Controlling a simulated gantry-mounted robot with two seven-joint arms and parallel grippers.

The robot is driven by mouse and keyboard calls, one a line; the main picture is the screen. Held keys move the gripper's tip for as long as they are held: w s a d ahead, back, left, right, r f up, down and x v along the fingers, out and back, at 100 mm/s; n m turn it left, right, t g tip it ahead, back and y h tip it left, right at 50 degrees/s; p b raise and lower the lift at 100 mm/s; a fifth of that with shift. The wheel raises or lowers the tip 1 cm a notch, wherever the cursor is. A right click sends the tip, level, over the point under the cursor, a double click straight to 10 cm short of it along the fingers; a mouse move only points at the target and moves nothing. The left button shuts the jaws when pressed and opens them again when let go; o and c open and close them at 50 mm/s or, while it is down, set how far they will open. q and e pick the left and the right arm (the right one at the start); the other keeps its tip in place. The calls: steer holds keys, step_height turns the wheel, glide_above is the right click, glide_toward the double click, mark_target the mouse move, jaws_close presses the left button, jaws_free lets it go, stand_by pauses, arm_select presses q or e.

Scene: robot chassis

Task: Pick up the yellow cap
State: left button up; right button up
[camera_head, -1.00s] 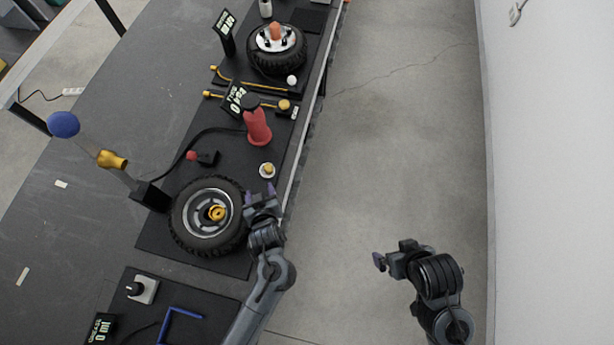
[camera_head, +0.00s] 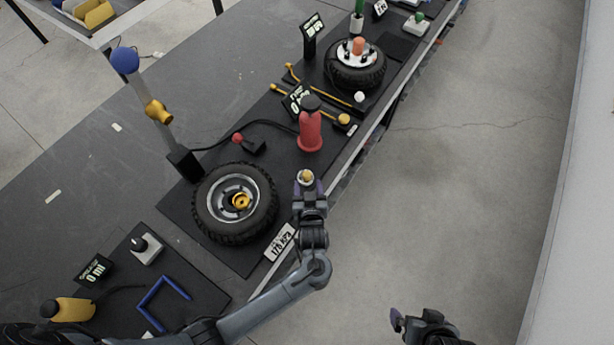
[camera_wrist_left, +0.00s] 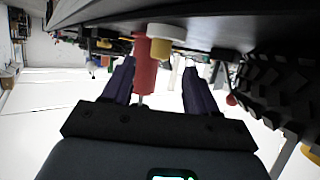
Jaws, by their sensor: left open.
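The yellow cap (camera_head: 306,175) sits on a small white round base on the black mat, right of the near tyre. It also shows in the left wrist view (camera_wrist_left: 160,47), under the white disc, since that view looks upside down. My left gripper (camera_head: 309,188) is open, with its fingers pointing at the cap from the near side. In the left wrist view the cap appears between and just beyond the two fingertips (camera_wrist_left: 160,66); I cannot tell whether they touch it. My right gripper (camera_head: 402,321) is over the floor, away from the bench, its jaws unclear.
The near tyre (camera_head: 206,215) stands left of my left gripper. A red pump-like bottle (camera_head: 311,132) stands beyond the cap. The floor (camera_head: 470,180) right of the bench is clear.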

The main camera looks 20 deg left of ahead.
mark_target(307, 178)
arm_select(q)
steer(key=x, duration=0.5)
steer(key=shift+b, duration=0.4)
steer(key=shift+s, duration=0.1)
jaws_close()
